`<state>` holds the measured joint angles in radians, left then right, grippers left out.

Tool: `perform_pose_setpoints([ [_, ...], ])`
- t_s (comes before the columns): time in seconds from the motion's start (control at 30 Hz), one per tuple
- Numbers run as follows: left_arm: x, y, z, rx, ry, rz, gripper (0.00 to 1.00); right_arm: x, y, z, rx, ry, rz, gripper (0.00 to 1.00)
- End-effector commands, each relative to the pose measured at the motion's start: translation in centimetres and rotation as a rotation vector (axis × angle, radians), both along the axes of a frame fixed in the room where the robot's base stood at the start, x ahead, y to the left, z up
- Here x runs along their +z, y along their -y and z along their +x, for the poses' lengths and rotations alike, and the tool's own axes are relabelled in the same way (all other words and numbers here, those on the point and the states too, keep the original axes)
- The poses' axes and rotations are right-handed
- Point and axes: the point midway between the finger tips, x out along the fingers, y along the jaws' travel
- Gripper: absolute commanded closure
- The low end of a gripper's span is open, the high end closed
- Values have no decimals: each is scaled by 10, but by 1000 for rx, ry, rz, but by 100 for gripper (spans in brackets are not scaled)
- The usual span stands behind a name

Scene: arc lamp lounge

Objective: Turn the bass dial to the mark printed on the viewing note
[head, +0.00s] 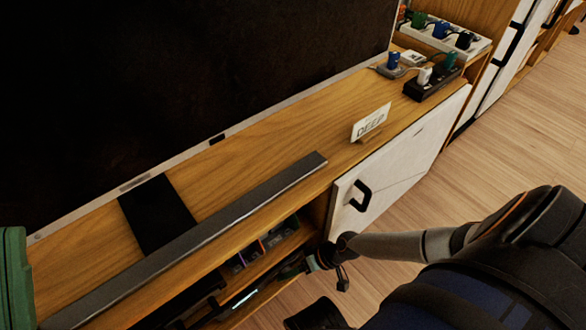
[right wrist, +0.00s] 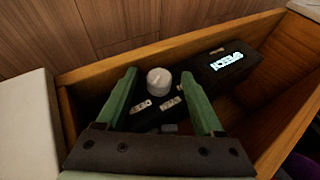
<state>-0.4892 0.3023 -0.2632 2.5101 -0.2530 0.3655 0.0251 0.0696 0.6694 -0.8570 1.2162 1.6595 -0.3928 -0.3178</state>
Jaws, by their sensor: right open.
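The viewing note (head: 371,122) is a small white card standing on the wooden cabinet top; it reads "DEEP". In the right wrist view, a pale round dial (right wrist: 158,80) sits on a dark unit (right wrist: 196,95) inside a wooden compartment. Small pale labels (right wrist: 170,103) lie near it, and a lit display (right wrist: 227,61) shows text I cannot read surely. My right gripper (right wrist: 158,73) is open, its green fingers on either side of the dial with gaps visible. In the head view, my right gripper (head: 312,262) reaches the open shelf, its fingers mostly hidden.
A grey soundbar (head: 200,238) lies along the cabinet's front edge, below a large dark screen (head: 180,80). A white door (head: 400,165) with a black handle is beside the shelf opening. Power strips with plugs (head: 430,82) stand at the far end. Compartment walls (right wrist: 290,75) surround the unit.

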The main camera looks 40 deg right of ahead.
Motion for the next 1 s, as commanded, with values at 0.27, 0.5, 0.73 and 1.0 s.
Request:
perform_pose_setpoints([
  [0.27,-1,0,0,-1,-4,3,100,0,1,1,0,2,-8,31],
  [0.5,-1,0,0,-1,-2,1,100,0,0,0,6,0,-51,31],
  [0.73,0,0,0,-2,-1,1,100,1,-2,0,7,6,-100,31],
  [1.0,0,0,0,-2,0,1,100,2,-6,0,9,13,-162,31],
])
